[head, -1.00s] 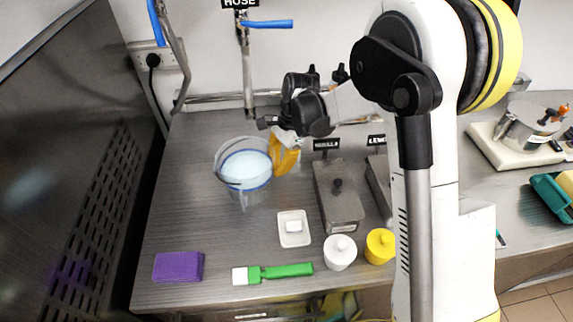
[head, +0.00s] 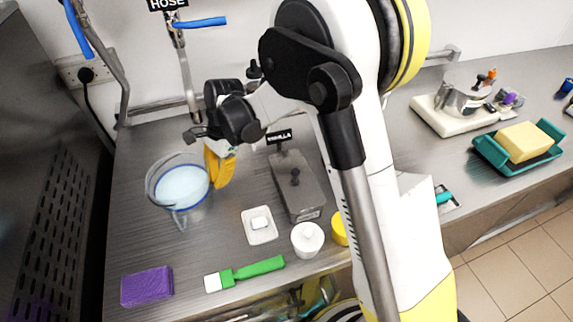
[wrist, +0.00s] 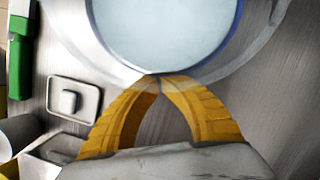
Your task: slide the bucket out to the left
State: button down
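The bucket (head: 158,205) is clear with a blue band and pale liquid or contents inside. It stands upright on the left part of the steel counter, its handle at the left side. My gripper (head: 217,182) is at the bucket's right side, with yellow fingers pointing down. In the wrist view, the fingers (wrist: 158,77) come together at their tips against the bucket's wall (wrist: 100,45). The tips look slightly veiled by the clear wall. No rim or handle shows between them.
A purple sponge (head: 147,286), a green brush (head: 252,270) and a small white dish (head: 259,235) lie in front. A vanilla-labelled steel container (head: 297,185) and a white pot (head: 307,239) stand right. Bare counter lies left of the bucket, up to a dark perforated panel (head: 45,190).

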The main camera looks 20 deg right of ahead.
jog(key=w+d, duration=0.1)
jog(key=d, duration=0.1)
jog(key=w+d, duration=0.1)
jog(key=d, duration=0.2)
jog(key=w+d, duration=0.1)
jog(key=d, duration=0.1)
jog(key=shift+w+d, duration=0.2)
jog(key=shift+w, duration=0.15)
jog(key=d+p+v, duration=0.1)
jog(key=p+v, duration=0.3)
jog(key=v, duration=0.7)
jog(key=s+d+r+n+t+h+b, duration=0.1)
jog(key=s+d+r+n+t+b, duration=0.2)
jog(key=s+r+n, duration=0.35)
jog(key=s+d+n+t+h+b, duration=0.1)
jog(key=s+d+n+t, duration=0.1)
jog(key=s, duration=0.5)
jog(key=s+d+n+t, duration=0.2)
jog(key=s+d+n, duration=0.1)
jog(key=s, duration=0.4)
jog(key=shift+s+f+t+h+b, duration=0.15)
jog(key=shift+s+t+h+b, duration=0.15)
jog(key=shift+t+h+b, duration=0.1)
jog(key=shift+d, duration=0.15)
